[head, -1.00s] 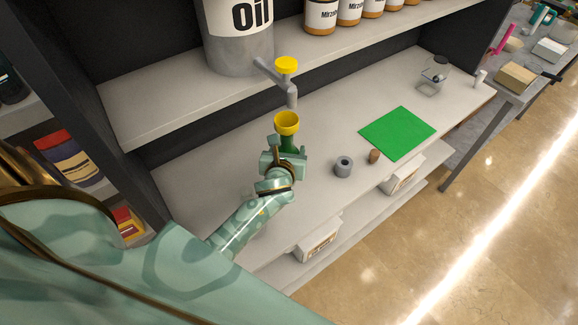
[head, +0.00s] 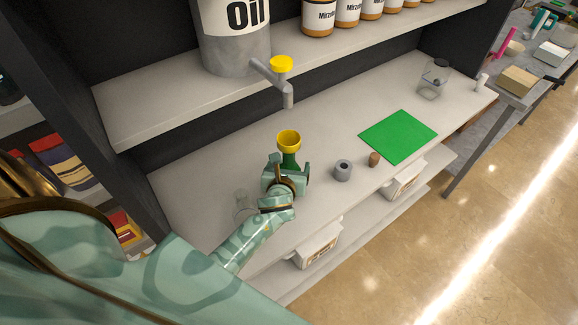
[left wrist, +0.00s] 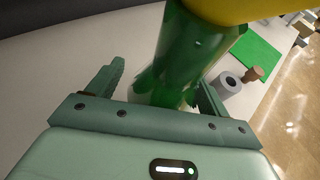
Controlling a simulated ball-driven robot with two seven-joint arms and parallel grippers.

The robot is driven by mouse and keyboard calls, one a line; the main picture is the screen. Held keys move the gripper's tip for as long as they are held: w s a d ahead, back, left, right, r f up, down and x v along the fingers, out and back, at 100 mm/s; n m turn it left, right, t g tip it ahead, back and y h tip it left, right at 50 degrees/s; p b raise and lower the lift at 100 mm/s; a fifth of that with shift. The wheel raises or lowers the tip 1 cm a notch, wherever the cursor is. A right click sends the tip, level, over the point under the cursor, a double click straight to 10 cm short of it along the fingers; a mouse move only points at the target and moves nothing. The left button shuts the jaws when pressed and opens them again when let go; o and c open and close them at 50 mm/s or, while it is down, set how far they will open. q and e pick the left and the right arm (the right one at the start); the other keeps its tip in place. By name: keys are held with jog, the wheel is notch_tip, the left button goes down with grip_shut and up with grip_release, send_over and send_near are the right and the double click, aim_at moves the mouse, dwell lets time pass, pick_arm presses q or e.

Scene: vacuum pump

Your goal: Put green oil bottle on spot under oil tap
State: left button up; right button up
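The green oil bottle (head: 290,159) stands with a yellow funnel (head: 289,139) in its top, on or just over the white counter, below and nearer than the grey oil tap (head: 287,98). My left gripper (head: 287,168) is around the lower bottle. In the left wrist view, the bottle (left wrist: 178,65) is between my spread fingers, with a visible gap beside the left finger. The funnel (left wrist: 235,8) shows at the top. The bottle's base is hidden by the gripper. The tap has a yellow knob and comes from the oil drum (head: 236,50). My right gripper is not seen.
A faint clear vessel-like shape (head: 241,204) is left of my gripper. A grey ring-shaped part (head: 343,170), a brown stopper (head: 374,159) and a green mat (head: 399,135) lie to the right. The shelf (head: 160,105) overhangs the counter's back. A clear container (head: 434,78) stands farther right.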

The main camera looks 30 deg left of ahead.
pick_arm(q)
jog(key=shift+s+d+r, duration=0.15)
jog(key=shift+s+r, duration=0.1)
jog(key=shift+r, duration=0.1)
jog(key=p+v, duration=0.1)
jog(key=v, duration=1)
jog(key=shift+s, duration=0.15)
jog(key=shift+d+f, duration=0.1)
